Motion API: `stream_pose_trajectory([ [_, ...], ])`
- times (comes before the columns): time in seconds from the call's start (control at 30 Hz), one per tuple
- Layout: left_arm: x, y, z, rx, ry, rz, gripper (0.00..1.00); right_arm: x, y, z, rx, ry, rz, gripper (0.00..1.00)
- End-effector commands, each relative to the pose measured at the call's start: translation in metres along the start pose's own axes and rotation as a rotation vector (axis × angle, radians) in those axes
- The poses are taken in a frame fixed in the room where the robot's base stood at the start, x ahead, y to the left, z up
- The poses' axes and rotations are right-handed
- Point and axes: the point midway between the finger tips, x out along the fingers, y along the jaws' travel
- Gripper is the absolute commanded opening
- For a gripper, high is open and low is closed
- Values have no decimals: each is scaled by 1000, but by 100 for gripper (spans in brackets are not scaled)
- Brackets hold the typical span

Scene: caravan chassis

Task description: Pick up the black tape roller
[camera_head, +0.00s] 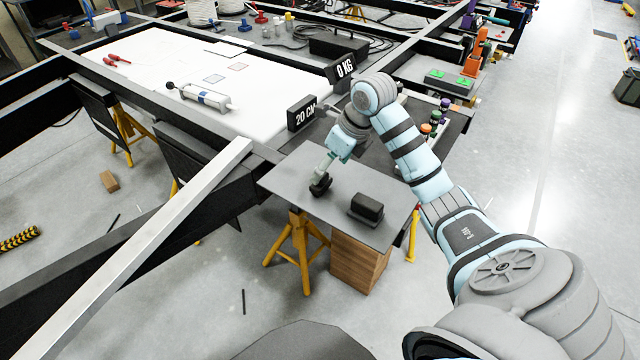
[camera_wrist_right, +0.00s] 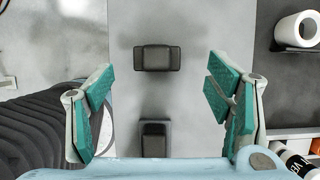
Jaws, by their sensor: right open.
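Two black items lie on a grey board (camera_head: 300,172). One is a blocky black item (camera_head: 367,207) near the board's right front; the other is a smaller dark item (camera_head: 320,185) right below my right gripper (camera_head: 323,172). In the right wrist view, one wide dark item (camera_wrist_right: 158,57) lies ahead of the fingertips and a dark box-like item (camera_wrist_right: 154,138) shows lower, between the fingers. I cannot tell which is the black tape roller. My right gripper is open and empty, fingers apart to either side. My left gripper is not in view.
A bare metal beam (camera_head: 150,240) runs along the left. A white roll (camera_wrist_right: 297,31) shows right in the wrist view. The board's middle is clear.

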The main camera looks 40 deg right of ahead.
Motion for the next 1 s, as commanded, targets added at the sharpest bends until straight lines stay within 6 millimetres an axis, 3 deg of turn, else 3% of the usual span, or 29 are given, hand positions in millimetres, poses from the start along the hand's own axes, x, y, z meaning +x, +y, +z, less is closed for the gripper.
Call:
stream_pose_trajectory([
  [0.3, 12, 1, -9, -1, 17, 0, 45, 54, 5, -3, -1, -1, 2, 73],
  [0.53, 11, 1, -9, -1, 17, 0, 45, 57, 5, -2, -4, -1, 1, 73],
  [0.9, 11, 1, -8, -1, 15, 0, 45, 57, 5, -1, -4, -2, 1, 18],
  [1.0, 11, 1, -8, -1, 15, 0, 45, 57, 5, -1, -4, -2, 1, 18],
])
